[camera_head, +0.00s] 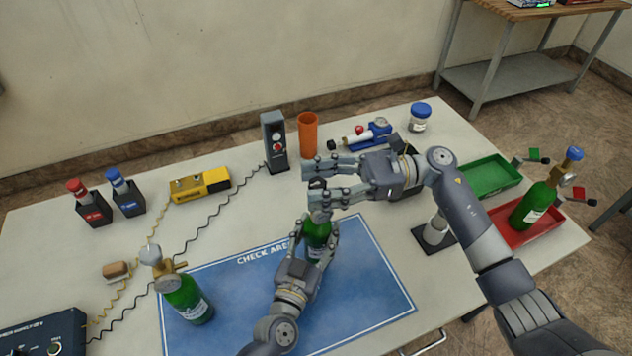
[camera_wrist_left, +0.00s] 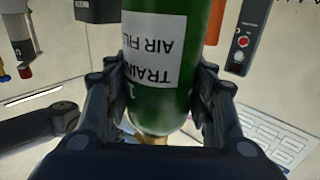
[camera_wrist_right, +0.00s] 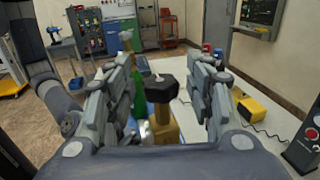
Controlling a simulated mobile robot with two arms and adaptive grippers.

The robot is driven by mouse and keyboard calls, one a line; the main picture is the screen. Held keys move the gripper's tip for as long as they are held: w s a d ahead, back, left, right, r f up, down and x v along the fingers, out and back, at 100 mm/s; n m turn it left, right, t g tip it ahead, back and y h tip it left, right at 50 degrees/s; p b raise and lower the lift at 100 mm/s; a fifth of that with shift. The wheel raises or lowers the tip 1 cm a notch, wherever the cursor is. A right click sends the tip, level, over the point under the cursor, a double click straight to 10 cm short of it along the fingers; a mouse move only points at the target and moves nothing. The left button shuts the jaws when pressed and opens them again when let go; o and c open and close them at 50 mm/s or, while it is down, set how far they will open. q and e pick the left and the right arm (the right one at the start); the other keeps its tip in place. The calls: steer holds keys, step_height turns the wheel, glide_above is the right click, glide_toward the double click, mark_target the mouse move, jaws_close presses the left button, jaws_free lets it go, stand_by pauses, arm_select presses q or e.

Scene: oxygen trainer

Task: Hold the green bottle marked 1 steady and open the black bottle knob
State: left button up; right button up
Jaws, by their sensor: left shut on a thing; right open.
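The green bottle marked 1 (camera_head: 316,232) stands over the blue check-area mat. My left gripper (camera_head: 317,243) is shut around its body; in the left wrist view the bottle (camera_wrist_left: 160,75) sits between both fingers, its white label upside down. Its black knob (camera_wrist_right: 161,88) sits on a brass valve (camera_wrist_right: 163,126) in the right wrist view. My right gripper (camera_head: 314,182) is open, with the knob between its spread fingers and gaps on both sides. In the head view the knob (camera_head: 317,184) is partly hidden by the fingers.
A second green bottle with a gauge (camera_head: 187,298) stands at the mat's left edge. A third (camera_head: 536,205) is in the red tray (camera_head: 512,236). An orange cup (camera_head: 307,135) and a grey device (camera_head: 274,142) stand behind my right gripper. The mat's right part (camera_head: 375,280) is clear.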

steer(key=shift+s+a, duration=0.1)
steer(key=shift+a, duration=0.25)
steer(key=c, duration=1.1)
steer(key=shift+n+g, duration=0.3)
steer(key=shift+g, duration=0.3)
steer(key=shift+n+g+h, duration=0.65)
steer(key=shift+n+g, duration=0.25)
steer(key=shift+g, duration=0.4)
steer(key=shift+n+g+h, duration=0.65)
steer(key=shift+n+g, duration=0.25)
steer(key=shift+g, duration=0.4)
steer(key=shift+c, duration=0.2)
steer(key=shift+f+n+g+h, duration=0.15)
steer(key=shift+n+g+h, duration=0.25)
steer(key=shift+n+g, duration=0.15)
steer(key=shift+d+f+g, duration=0.1)
steer(key=shift+g, duration=0.25)
